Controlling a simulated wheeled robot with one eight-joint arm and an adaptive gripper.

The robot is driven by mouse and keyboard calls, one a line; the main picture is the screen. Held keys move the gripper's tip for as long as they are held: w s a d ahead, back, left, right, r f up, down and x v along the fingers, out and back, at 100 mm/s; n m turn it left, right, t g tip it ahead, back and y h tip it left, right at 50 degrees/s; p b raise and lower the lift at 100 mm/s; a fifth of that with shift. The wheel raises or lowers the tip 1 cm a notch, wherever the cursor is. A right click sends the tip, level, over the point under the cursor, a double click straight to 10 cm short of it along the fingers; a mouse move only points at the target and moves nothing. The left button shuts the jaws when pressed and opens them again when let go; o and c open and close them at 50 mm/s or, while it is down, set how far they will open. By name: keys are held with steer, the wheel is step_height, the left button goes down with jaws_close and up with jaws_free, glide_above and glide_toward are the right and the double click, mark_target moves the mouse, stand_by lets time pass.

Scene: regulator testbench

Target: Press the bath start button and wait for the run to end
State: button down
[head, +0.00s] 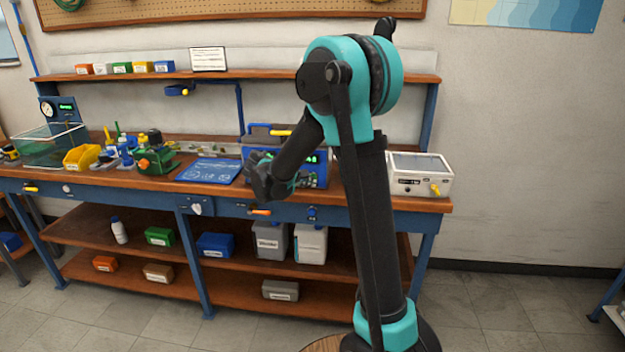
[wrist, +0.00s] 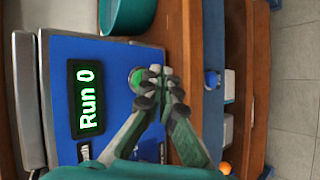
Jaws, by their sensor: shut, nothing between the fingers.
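The bath unit is a blue box on the bench, and its front panel (wrist: 115,115) fills the left of the wrist view. Its display (wrist: 86,97) glows green and reads "Run 0". A round green start button (wrist: 135,78) sits on the panel beside the display, partly hidden by my fingertips. My gripper (wrist: 160,86) is shut and empty, with its tips right at the button; I cannot tell whether they touch it. In the head view the bath unit (head: 315,172) is partly behind my arm, and my gripper (head: 262,184) is at its left front.
A blue mat (head: 209,171) and a green regulator (head: 155,162) lie left of the bath unit. A glass tank (head: 48,146) stands at the far left. A white box (head: 420,174) with a yellow knob is at the right end of the bench.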

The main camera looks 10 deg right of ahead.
steer(key=shift+w, duration=0.1)
stand_by(0.3)
steer(key=shift+w+d, duration=0.15)
steer(key=shift+w, duration=0.15)
steer(key=shift+w+d, duration=0.1)
steer(key=shift+w, duration=0.35)
stand_by(0.8)
steer(key=shift+s, duration=0.1)
steer(key=shift+s+a, duration=0.25)
steer(key=shift+s, duration=0.5)
steer(key=shift+s, duration=0.1)
steer(key=s, duration=0.1)
steer(key=s+a, duration=0.1)
steer(key=s, duration=0.2)
steer(key=shift+s+a, duration=0.3)
stand_by(0.6)
